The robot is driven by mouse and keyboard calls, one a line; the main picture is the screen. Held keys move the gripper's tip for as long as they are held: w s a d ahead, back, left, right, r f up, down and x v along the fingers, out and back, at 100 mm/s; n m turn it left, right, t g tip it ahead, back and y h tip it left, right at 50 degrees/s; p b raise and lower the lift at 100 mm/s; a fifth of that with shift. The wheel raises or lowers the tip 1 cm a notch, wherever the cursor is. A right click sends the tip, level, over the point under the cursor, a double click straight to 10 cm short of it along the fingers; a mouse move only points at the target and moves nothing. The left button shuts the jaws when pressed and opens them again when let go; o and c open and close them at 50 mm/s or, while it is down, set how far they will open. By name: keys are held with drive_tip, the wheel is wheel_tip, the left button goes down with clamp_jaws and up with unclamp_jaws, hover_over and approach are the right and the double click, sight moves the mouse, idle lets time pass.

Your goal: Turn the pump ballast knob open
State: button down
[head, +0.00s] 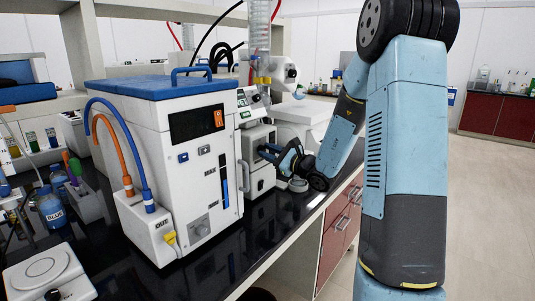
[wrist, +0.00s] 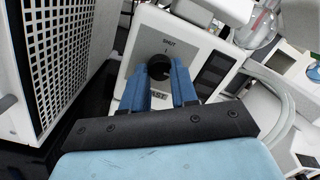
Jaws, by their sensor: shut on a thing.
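The pump ballast knob (wrist: 160,66) is a round black knob on a grey panel, with the word SHUT printed above it in the wrist view. Part of a second label shows below it between my fingers. My gripper (wrist: 163,74) has its two blue fingers on either side of the knob and is shut on it. In the head view my gripper (head: 266,150) reaches from the right to the front of the pale pump unit (head: 258,137). The knob is hidden there behind the fingers.
A large white chiller (head: 170,135) with a blue lid and hoses stands just left of the pump unit. Its grille (wrist: 58,60) is close on the left in the wrist view. Glassware (wrist: 262,28) and pale tubing (wrist: 285,110) lie to the right. The black bench (head: 215,265) ends near my arm.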

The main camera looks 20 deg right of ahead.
drive_tip(key=shift+s+a+f, duration=0.1)
drive_tip(key=shift+f, duration=0.1)
drive_tip(key=c, duration=1.2)
unclamp_jaws()
drive_tip(key=o, duration=0.3)
drive_tip(key=shift+r, duration=0.15)
drive_tip(key=shift+o, duration=0.2)
drive_tip(key=v, duration=1.3)
drive_tip(key=shift+s+d, duration=0.25)
drive_tip(key=shift+a, duration=0.1)
